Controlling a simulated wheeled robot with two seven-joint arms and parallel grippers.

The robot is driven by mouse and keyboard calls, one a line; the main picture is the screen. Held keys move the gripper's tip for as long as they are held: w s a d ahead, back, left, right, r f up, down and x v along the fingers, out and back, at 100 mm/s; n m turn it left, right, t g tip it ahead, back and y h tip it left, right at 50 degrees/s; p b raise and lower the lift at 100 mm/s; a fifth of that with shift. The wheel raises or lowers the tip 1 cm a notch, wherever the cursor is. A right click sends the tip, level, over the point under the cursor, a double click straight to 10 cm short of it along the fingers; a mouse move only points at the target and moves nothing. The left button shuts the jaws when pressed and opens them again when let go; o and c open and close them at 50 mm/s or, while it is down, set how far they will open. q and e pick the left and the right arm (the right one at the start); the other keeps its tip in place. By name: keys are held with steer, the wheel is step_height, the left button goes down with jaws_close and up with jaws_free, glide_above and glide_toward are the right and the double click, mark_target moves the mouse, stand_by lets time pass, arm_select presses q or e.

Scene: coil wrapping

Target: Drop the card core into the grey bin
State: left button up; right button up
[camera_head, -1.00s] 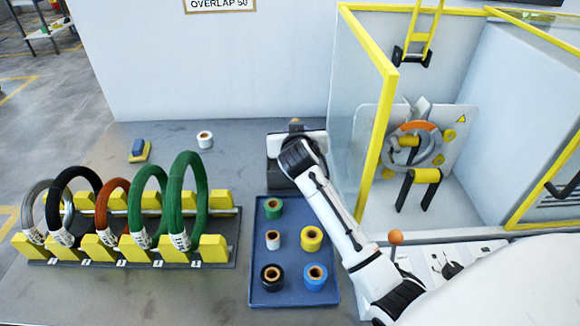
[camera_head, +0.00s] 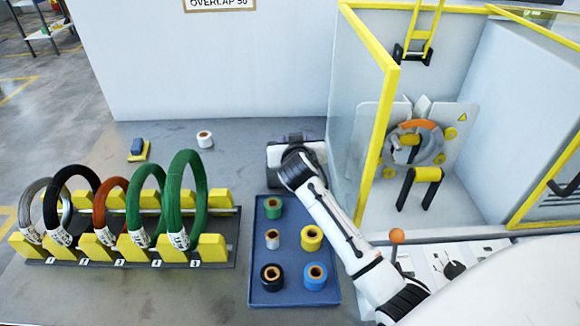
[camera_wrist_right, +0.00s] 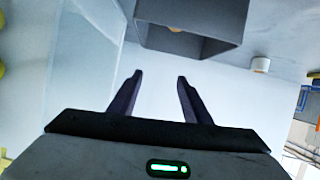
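The grey bin (camera_head: 280,182) stands on the table behind the blue tray, partly hidden by my right arm in the head view. In the right wrist view the bin (camera_wrist_right: 232,46) is at the top, with its opening facing the camera. A small tan piece (camera_wrist_right: 175,28), probably the card core, shows inside the bin, mostly hidden by its wall. My right gripper (camera_wrist_right: 158,80) is open, with nothing between its fingers, close to the bin. It also shows from behind in the head view (camera_head: 296,138). My left gripper is not in view.
A blue tray (camera_head: 257,285) with several tape rolls lies in front of the bin. A coil rack (camera_head: 125,262) stands at left. A white roll (camera_head: 205,139) and a blue and yellow block (camera_head: 138,149) lie behind. A yellow-framed machine (camera_head: 378,140) is at right.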

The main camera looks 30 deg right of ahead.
steer(key=v, duration=1)
